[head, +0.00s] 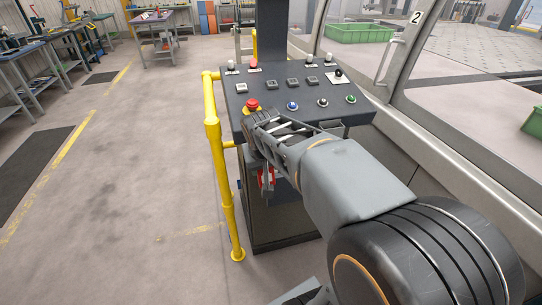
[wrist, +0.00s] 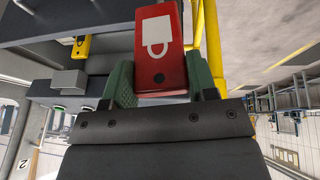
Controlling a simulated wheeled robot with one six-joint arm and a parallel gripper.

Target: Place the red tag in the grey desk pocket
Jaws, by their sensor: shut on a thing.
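The red tag (wrist: 158,55) has a white padlock picture and a small dark hole. In the wrist view it is held between the green fingertips of my gripper (wrist: 160,84), which is shut on it. In the head view, part of the tag (head: 267,177) shows in front of the dark control desk (head: 285,85), below its sloping button panel; my arm covers the rest. I cannot clearly make out the grey desk pocket. A small grey box-like piece (wrist: 70,82) beside the desk in the wrist view may be part of it. No contact between tag and desk can be made out.
A yellow rail (head: 215,150) stands close at the desk's left. A red emergency button (head: 252,104) and several other buttons are on the panel, near my arm. A yellow piece (wrist: 79,46) shows by the desk in the wrist view.

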